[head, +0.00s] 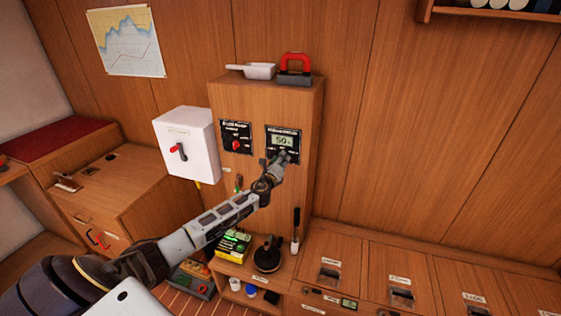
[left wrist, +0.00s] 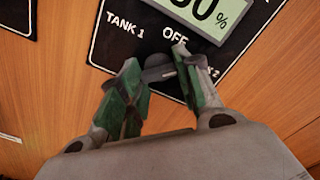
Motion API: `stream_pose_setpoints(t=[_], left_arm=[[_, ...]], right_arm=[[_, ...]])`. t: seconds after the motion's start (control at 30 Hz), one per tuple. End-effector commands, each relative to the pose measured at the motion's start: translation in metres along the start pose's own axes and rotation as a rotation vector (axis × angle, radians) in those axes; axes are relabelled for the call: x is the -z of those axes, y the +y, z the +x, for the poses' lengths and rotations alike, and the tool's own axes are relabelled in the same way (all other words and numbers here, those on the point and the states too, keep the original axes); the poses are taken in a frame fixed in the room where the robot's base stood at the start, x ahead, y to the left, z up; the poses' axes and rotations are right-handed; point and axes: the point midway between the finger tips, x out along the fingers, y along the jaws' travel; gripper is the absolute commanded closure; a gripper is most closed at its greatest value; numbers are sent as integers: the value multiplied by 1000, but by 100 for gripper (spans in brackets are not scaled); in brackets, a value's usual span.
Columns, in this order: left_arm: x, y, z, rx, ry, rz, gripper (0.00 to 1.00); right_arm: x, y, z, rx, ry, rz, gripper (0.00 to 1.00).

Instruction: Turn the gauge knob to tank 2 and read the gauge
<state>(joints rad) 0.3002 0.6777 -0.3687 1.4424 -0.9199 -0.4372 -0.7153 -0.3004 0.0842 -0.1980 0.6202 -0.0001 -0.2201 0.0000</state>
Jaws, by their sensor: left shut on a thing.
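The gauge panel (head: 283,134) is a black plate on the upper right of the wooden cabinet front. Its display (head: 283,141) is lit; the reading looks like 50 %, but the first digit is cut off in the left wrist view (left wrist: 204,14). That view shows the labels TANK 1 and OFF, and a 2 partly hidden behind a finger. My left gripper (head: 280,158) is at the panel's lower part, its green-padded fingers (left wrist: 156,68) closed around the grey gauge knob (left wrist: 158,74). The fingers hide much of the knob, so I cannot tell where it points. My right gripper is out of view.
A second black panel (head: 236,137) with a red knob is left of the gauge. A white switch box (head: 187,143) with a red handle stands further left. The shelf below is cluttered.

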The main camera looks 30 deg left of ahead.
Motion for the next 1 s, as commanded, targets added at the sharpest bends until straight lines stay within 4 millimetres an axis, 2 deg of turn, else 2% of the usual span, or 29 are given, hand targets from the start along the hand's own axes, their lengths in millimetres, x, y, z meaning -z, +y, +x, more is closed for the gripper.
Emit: stream_pose_setpoints(t=[0.03,0.07,0.23,0.47,0.67,1.0], left_arm=[[2,1,-1,-1,3,2,90],[2,1,-1,-1,3,2,65],[1,1,0,-1,2,1,45],[1,0,0,0,1,0,45],[0,0,-2,0,1,0,45],[0,1,-18,0,1,2,45]], right_arm=[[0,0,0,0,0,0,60],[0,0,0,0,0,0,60],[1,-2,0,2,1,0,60],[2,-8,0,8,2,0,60],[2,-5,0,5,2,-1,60],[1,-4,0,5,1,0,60]])
